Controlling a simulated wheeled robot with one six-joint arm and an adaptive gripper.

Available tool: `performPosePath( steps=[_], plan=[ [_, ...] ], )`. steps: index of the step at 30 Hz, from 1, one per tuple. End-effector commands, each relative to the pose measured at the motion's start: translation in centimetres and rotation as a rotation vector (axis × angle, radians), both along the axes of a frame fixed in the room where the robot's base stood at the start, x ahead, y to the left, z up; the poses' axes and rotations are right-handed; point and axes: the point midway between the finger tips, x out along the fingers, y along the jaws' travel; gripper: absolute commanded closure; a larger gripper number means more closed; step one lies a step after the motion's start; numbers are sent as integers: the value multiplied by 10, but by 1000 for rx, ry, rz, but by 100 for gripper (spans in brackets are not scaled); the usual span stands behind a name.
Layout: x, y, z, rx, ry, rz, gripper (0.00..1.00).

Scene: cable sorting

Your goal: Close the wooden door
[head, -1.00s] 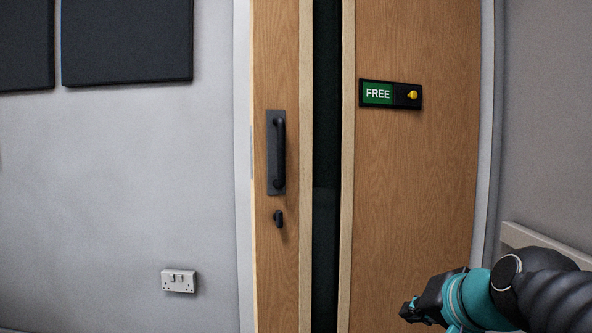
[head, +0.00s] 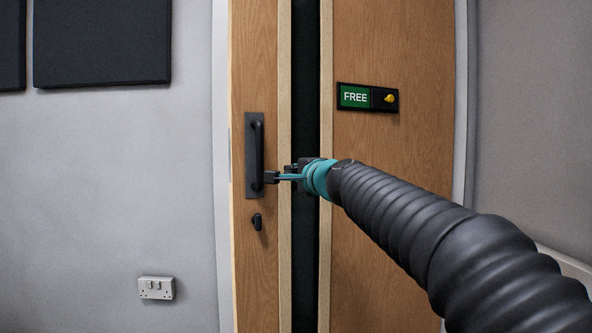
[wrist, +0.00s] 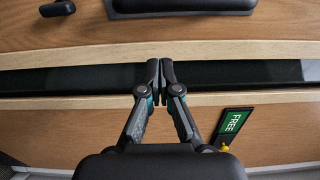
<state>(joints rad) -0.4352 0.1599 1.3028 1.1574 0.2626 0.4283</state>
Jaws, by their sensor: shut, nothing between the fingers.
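The wooden door (head: 388,200) stands upright ahead of me in the head view. A dark vertical strip (head: 305,75), edged in pale wood, runs down it. A black pull handle (head: 256,150) is on its left part, with a small black lock knob (head: 257,221) below. In the wrist view, the handle (wrist: 180,8) shows at the top edge. My gripper (head: 272,177) is shut and empty, its tips just right of the handle's lower half. In the wrist view, my gripper's tips (wrist: 161,66) lie over the dark strip. I cannot tell whether they touch the door.
A "FREE" sign (head: 367,97) with a yellow knob sits on the door's right part. A white socket (head: 156,288) and dark panels (head: 102,42) are on the grey wall to the left. A pale rail (head: 566,259) is at the right, partly behind my arm.

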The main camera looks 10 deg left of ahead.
Motion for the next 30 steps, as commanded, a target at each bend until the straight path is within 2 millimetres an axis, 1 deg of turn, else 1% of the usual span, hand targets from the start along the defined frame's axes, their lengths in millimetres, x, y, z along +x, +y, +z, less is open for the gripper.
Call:
performPosePath(
  steps=[1,9,15,21,30],
  plan=[
    [8,7,2,-1,1,1,100],
    [43,35,2,-1,2,1,100],
    [64,52,2,-2,1,0,100],
    [75,60,1,-2,-1,0,100],
    [77,62,0,-2,-1,0,100]
  ],
)
